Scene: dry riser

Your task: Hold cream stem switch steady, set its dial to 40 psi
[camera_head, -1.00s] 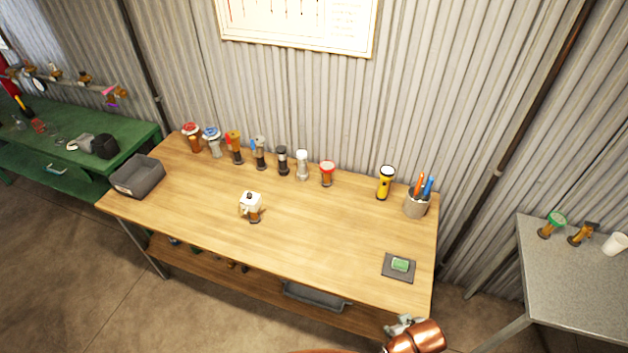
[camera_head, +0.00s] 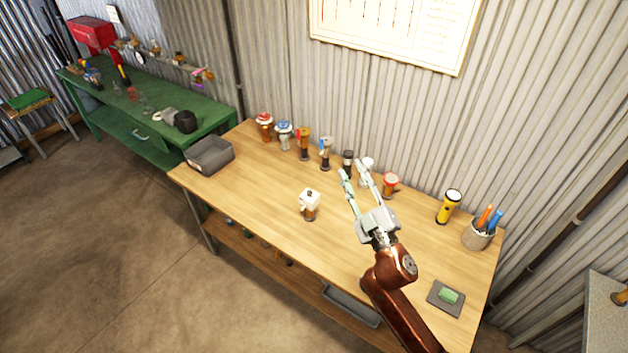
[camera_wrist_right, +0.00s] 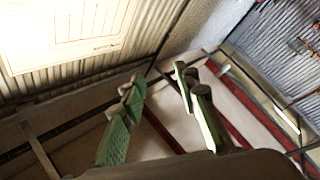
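The cream stem switch (camera_head: 309,199) stands upright on the wooden table, near its front edge, a cream box on a brass stem with a dark dial spot on top. My right gripper (camera_head: 355,176) is raised over the table to the right of the switch, apart from it, fingers pointing up and away. In the right wrist view its two green-padded fingers (camera_wrist_right: 160,95) are spread with nothing between them. The scale on the dial is too small to read. My left gripper is not in view.
A row of valves and fittings stands along the back, among them a red-topped one (camera_head: 390,184). A grey bin (camera_head: 209,156) is at the left end. A yellow flashlight (camera_head: 448,207), a pen cup (camera_head: 477,236) and a dark pad (camera_head: 446,298) are at the right. The table around the switch is clear.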

